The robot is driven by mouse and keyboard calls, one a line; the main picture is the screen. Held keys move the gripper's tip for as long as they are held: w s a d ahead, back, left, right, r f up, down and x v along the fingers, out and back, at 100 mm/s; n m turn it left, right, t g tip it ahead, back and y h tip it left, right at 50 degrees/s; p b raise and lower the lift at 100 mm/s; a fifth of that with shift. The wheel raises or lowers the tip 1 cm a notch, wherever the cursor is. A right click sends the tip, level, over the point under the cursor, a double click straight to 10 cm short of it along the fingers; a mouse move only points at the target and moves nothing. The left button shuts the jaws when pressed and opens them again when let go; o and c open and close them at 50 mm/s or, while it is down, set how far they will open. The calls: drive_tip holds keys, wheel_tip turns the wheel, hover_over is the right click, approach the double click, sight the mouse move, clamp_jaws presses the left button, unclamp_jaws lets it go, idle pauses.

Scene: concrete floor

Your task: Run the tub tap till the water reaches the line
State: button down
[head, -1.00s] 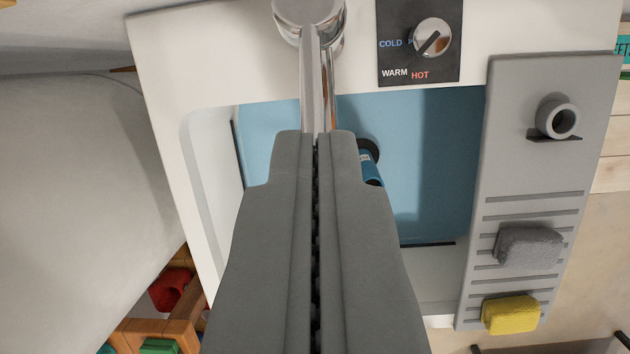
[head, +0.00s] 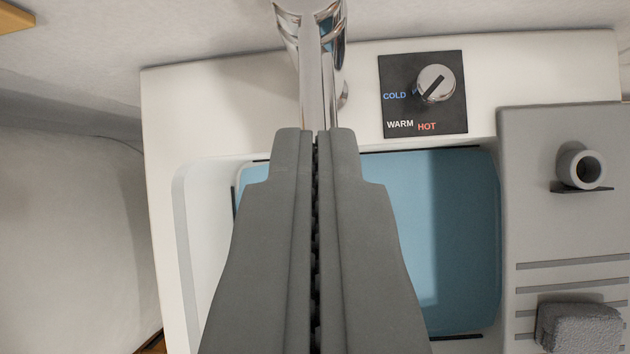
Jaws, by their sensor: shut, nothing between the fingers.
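The chrome tap (head: 312,75) hangs from the top of the view, its upper part cut off. My gripper (head: 316,133) is shut and empty, and its tips overlap the tap's lower part in the picture; I cannot tell whether they touch. The white tub (head: 205,110) lies below, with a blue surface (head: 455,240) inside; I cannot tell whether this is water or the tub's floor. Short dark strips show at the blue area's edges. No water stream is visible. A dial (head: 436,84) on a black panel (head: 395,110) reads COLD, WARM and HOT; its dark bar slants.
A grey ribbed board (head: 540,225) lies over the tub's right side. It carries a grey ring-shaped piece (head: 580,168) and a grey sponge (head: 580,328). My gripper hides the tub's middle. A pale wall runs along the top.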

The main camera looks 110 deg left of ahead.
drive_tip(key=shift+s+f, duration=0.2)
drive_tip(key=shift+f, duration=0.4)
